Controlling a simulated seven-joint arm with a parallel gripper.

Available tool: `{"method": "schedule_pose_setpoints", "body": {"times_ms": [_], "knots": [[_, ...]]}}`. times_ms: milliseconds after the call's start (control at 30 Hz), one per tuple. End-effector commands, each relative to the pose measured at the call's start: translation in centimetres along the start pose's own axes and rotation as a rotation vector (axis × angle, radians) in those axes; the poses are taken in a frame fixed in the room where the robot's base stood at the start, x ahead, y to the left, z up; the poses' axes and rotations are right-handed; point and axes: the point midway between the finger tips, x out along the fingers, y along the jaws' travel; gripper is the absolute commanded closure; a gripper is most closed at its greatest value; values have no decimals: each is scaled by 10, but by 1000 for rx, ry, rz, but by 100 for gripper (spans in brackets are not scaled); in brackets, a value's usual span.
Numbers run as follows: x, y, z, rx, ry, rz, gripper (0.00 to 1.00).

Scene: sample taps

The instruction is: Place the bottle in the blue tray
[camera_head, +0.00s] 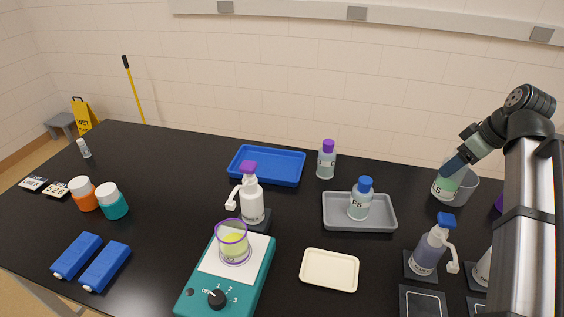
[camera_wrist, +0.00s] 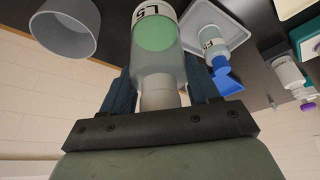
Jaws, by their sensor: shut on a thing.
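The blue tray (camera_head: 285,180) lies empty at the back middle of the black table. My gripper (camera_head: 451,167) is at the right, far from the tray, pointing down and shut on a labelled bottle with green contents (camera_head: 444,187). In the wrist view, the fingers of my gripper (camera_wrist: 160,95) close around the bottle's pale cap, and the bottle (camera_wrist: 155,38) extends away from them. I cannot tell whether its base touches the table. Another bottle, blue-capped (camera_head: 359,203), stands in the grey tray (camera_head: 380,222). A purple-capped bottle (camera_head: 326,162) stands right of the blue tray.
A grey cup (camera_head: 466,188) is close beside the held bottle, also in the wrist view (camera_wrist: 62,38). A purple-topped dispenser (camera_head: 251,202) stands before the blue tray. A blue-topped dispenser (camera_head: 430,250) stands at front right. A teal hotplate (camera_head: 205,297) carries a beaker (camera_head: 233,246).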

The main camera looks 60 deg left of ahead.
Motion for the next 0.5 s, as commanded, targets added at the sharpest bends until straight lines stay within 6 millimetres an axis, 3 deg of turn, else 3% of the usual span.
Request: {"method": "schedule_pose_setpoints", "body": {"times_ms": [133,367,500], "knots": [[-21,1,-13,-3,1,-1,90],[-1,-5,-62,-73,0,-31,90],[15,-13,-104,-130,0,-55,90]]}}
